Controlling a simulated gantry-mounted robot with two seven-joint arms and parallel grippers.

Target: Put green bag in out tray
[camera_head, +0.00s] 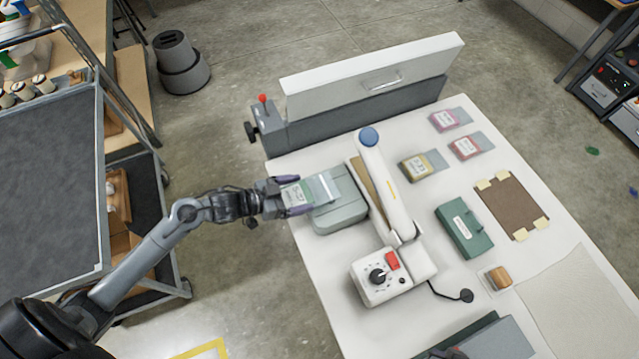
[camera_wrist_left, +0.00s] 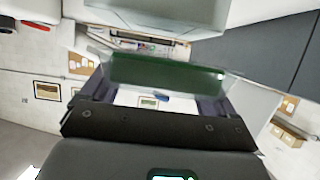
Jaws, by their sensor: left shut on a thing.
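My left gripper (camera_head: 293,197) is shut on the green bag (camera_head: 322,189), a clear flat bag with a green label. The bag sticks out to the right over a grey-green box (camera_head: 345,213) on the white table; whether it touches the box I cannot tell. In the left wrist view the bag (camera_wrist_left: 165,75) shows as a dark green strip between the fingers of the left gripper (camera_wrist_left: 155,98). No tray is clearly marked as the out tray. My right gripper is not clearly in view.
A white machine with a long arm (camera_head: 383,190) and a dial stands right of the box. Bags with pink (camera_head: 444,120), red (camera_head: 466,147) and yellow (camera_head: 418,166) labels lie beyond. A dark green box (camera_head: 463,228) and brown mat (camera_head: 511,205) are farther right. A white panel (camera_head: 375,75) stands behind.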

